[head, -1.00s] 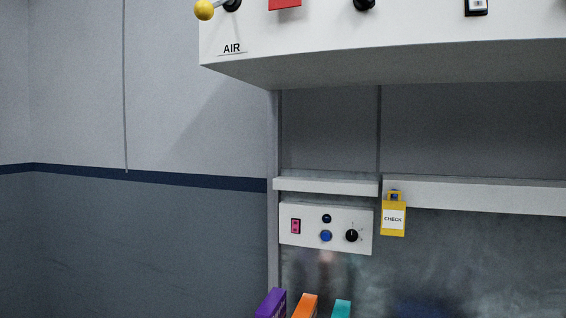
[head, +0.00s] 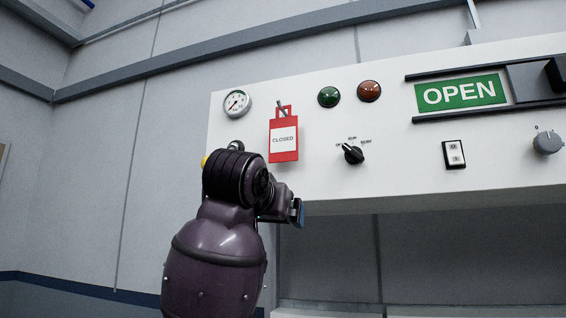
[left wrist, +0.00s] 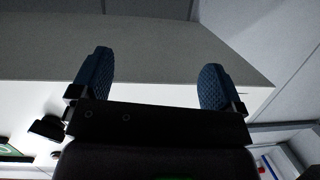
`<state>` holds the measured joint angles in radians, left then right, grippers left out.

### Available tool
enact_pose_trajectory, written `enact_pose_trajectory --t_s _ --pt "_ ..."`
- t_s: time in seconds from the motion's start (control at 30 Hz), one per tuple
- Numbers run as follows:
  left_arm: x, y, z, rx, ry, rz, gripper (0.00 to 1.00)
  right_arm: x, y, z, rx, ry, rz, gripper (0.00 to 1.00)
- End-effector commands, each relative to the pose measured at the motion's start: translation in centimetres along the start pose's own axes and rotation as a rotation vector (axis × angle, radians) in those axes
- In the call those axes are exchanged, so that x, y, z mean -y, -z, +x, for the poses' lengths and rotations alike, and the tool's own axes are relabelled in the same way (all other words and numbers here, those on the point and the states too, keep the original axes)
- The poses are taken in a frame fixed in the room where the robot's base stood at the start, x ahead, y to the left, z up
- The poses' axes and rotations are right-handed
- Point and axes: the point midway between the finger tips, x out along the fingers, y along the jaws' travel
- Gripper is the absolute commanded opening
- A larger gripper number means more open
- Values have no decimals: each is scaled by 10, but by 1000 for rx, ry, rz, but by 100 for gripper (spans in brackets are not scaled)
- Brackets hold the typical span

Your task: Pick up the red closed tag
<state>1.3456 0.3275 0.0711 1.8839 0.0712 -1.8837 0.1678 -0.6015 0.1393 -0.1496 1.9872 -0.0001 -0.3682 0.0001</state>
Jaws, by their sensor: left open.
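The red closed tag (head: 283,152) hangs by its loop from a peg on the white panel, between the gauge and the black selector knob in the head view. My left gripper (head: 298,212) is below the tag, near the panel's lower edge, and mostly hidden behind my wrist. The left wrist view shows its two blue fingers (left wrist: 155,78) wide apart with nothing between them. I cannot make out the tag in the wrist view. My right gripper is not in view.
The white panel (head: 400,190) also carries a gauge (head: 237,103), a selector knob (head: 352,154), green and brown lamps, a rocker switch (head: 454,154) and a green OPEN sign (head: 461,93). Open space lies below the panel.

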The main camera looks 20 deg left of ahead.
Motion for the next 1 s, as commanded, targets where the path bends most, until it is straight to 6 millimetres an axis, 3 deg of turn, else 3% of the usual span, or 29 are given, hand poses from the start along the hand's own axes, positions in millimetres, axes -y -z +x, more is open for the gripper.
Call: enact_pose_trajectory --t_s 0.03,0.3,0.4,0.53,0.67,1.0 --pt "-1 23 -17 -26 -4 -7 94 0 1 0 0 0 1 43" --pt "-6 119 -102 -158 -31 -49 94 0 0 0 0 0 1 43" --pt "-6 142 -128 -192 -41 -61 94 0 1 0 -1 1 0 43" --pt "-6 159 -150 -219 -49 -71 94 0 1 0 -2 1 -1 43" --pt "-6 166 -152 -226 -51 -75 94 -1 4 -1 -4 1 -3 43" --pt "-8 178 -110 -227 -52 -74 94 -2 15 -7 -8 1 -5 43"
